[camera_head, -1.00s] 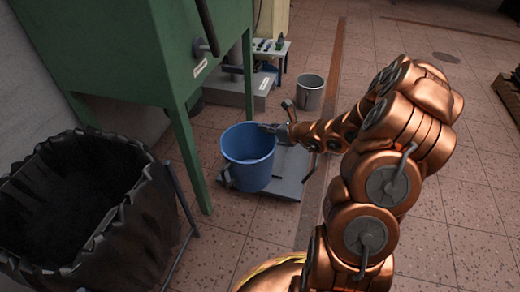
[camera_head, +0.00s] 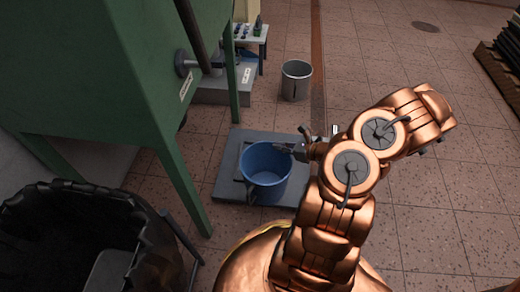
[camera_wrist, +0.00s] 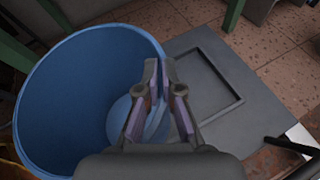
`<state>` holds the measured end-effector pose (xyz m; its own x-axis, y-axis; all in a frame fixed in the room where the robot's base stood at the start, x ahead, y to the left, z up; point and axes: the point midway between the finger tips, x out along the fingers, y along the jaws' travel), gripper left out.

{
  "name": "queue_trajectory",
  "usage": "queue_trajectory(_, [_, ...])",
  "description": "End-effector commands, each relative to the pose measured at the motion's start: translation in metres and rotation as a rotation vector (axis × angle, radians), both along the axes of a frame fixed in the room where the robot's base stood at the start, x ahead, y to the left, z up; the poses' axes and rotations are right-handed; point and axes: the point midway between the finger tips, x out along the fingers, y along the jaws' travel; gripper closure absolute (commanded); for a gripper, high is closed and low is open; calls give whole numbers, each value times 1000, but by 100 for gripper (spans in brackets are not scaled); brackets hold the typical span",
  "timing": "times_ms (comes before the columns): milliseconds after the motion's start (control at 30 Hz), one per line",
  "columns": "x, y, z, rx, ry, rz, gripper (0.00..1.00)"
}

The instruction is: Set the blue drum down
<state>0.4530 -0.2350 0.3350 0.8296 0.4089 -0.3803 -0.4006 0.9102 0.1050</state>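The blue drum (camera_head: 266,173) is an open bucket, upright or nearly so, over the grey platform (camera_head: 230,188) beside the green machine. Its open mouth and inside fill the left of the wrist view (camera_wrist: 60,100). My gripper (camera_head: 296,149) is at the drum's right rim. In the wrist view, its two fingers (camera_wrist: 160,75) close on either side of the rim and look shut on it. The platform, with a raised rectangular outline, shows right of the drum (camera_wrist: 255,115). The drum's underside is hidden, so I cannot tell whether it touches the platform.
The green machine (camera_head: 85,65) stands at left, one leg close to the platform. A dark lined bin (camera_head: 60,245) is at lower left. A metal pail (camera_head: 296,80) stands behind the platform. Dark stacked items (camera_head: 503,60) are far right. The tiled floor between is clear.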

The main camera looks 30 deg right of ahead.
Motion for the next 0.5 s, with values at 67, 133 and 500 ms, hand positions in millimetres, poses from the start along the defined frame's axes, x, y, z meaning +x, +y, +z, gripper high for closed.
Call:
queue_trajectory(67, [5, -4, -4, -1, 2, 0, 100])
queue_trajectory(133, [14, -8, -5, -4, 0, 2, 100])
queue_trajectory(500, [77, -42, -13, -4, -1, 2, 100])
